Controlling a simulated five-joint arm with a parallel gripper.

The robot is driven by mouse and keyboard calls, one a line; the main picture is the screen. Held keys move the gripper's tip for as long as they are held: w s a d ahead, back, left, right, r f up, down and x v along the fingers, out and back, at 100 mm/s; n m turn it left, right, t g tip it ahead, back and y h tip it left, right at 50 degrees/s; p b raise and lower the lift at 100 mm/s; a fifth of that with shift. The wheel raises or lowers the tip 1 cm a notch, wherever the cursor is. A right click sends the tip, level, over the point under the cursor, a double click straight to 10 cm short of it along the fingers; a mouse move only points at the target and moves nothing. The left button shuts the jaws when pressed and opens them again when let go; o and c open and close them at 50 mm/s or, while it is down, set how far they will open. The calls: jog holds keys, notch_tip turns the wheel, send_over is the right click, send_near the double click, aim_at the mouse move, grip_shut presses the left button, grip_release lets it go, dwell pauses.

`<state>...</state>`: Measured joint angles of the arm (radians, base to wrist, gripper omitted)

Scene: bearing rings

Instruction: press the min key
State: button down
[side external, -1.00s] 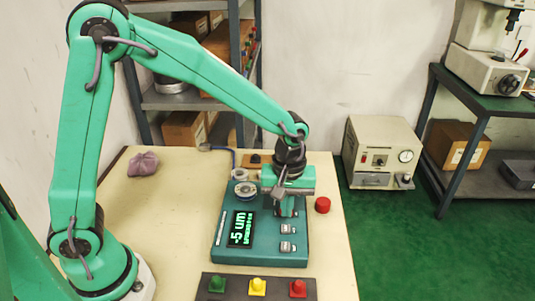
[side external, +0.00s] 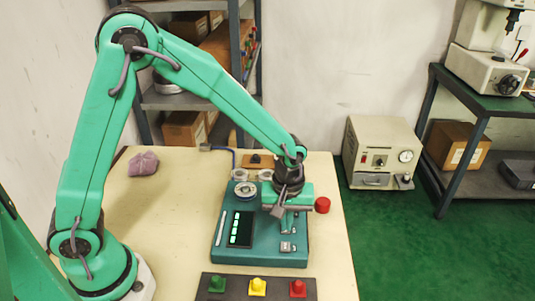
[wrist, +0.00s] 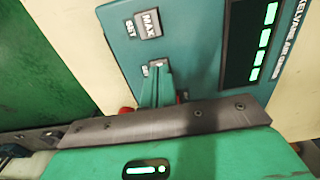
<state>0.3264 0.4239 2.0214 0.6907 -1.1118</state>
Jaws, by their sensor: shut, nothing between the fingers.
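The teal gauge box (side external: 222,245) sits on the table, its dark display (side external: 240,228) lit with a column of green bars. The display also shows in the wrist view (wrist: 250,45). A key marked MAX (wrist: 148,23) is clear of my gripper; it is the near key (side external: 287,247) in the side view. A second key (wrist: 154,64) lies at my fingertips, mostly covered, and its label cannot be read. My gripper (side external: 287,231) is shut and empty, pointing down over this second key (wrist: 155,72). I cannot tell whether the tips touch it.
A metal ring (side external: 245,190) sits on the box's back left. A red knob (side external: 322,205) stands close right of my gripper. A dark strip (side external: 236,290) with green, yellow and red buttons lies in front. The table's left side is mostly free, with a purple cloth (side external: 143,163).

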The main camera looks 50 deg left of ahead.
jog(key=shift+s+f, duration=0.15)
jog(key=shift+f, duration=0.5)
jog(key=shift+a, duration=0.1)
notch_tip(320, 180, up, 15)
jog(key=shift+w, duration=0.25)
dwell(0.9)
